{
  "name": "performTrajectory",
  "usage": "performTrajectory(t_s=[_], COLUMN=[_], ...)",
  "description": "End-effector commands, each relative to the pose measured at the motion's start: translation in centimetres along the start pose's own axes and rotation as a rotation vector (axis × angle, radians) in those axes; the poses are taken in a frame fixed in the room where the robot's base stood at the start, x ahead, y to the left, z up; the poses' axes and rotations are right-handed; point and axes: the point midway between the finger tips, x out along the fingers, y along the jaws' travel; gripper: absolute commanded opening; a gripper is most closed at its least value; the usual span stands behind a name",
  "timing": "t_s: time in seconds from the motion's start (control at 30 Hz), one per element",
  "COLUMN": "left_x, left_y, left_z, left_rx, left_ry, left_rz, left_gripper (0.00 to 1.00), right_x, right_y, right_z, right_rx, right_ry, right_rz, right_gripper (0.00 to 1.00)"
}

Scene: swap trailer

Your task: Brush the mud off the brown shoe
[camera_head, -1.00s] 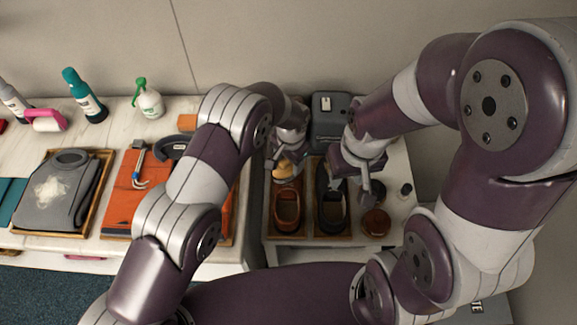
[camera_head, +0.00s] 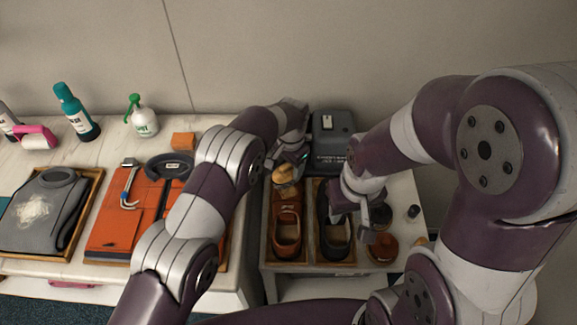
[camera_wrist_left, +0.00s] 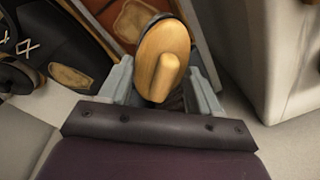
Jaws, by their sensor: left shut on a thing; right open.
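The brown shoe (camera_head: 287,232) lies on the left wooden tray of the right-hand stand, its opening toward me. My left gripper (camera_head: 296,158) is shut on a wooden brush (camera_head: 285,174) with a tan oval back, held at the shoe's far end. The brush (camera_wrist_left: 162,58) also fills the middle of the left wrist view, between the fingers. It hides part of the brown shoe (camera_wrist_left: 134,20), where a paler patch shows; I cannot tell whether the bristles touch. My right gripper (camera_head: 372,223) is open and empty beside the black shoe (camera_head: 334,238).
A dark grey box (camera_head: 331,135) stands behind the shoes. A round brown tin (camera_head: 382,247) is right of the black shoe, near my right gripper. The left table holds an orange garment (camera_head: 125,222), a grey folded garment (camera_head: 45,210) and bottles. My left arm crosses above that table.

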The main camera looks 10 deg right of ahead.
Motion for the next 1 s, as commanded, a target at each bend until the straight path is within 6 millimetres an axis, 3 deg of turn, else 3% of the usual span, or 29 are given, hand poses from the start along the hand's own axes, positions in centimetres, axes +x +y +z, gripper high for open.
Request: performTrajectory(t_s=[0.03, 0.2, 0.47, 0.73, 0.87, 1.0], left_x=[-0.8, -0.9, -0.7, -1.1, -0.8, -0.6], left_y=[0.3, 1.7, 2.7, 4.7, 5.3, 5.4], left_z=[0.4, 2.0, 3.1, 5.5, 6.2, 6.3], left_rx=[0.001, 0.002, 0.0, 0.002, 0.001, 0.0], left_ry=[-0.003, -0.003, -0.002, -0.007, -0.009, -0.01], left_rz=[0.001, 0.0, 0.0, 0.002, 0.003, 0.003], left_gripper=[0.38, 0.38, 0.38, 0.39, 0.29, 0.29], right_x=[-1.1, -2.6, -3.2, -5.2, -5.4, -5.3], right_y=[0.0, 0.0, 0.0, 0.0, 0.0, 0.0], right_z=[-0.1, -0.3, -0.4, -0.6, -0.7, -0.6], right_rx=[0.0, 0.0, 0.0, 0.0, 0.0, 0.0], right_ry=[0.001, 0.001, 0.001, 0.001, 0.001, 0.001], right_rz=[0.0, 0.0, 0.0, 0.0, 0.0, 0.0], right_gripper=[0.43, 0.43, 0.43, 0.43, 0.43, 0.43])
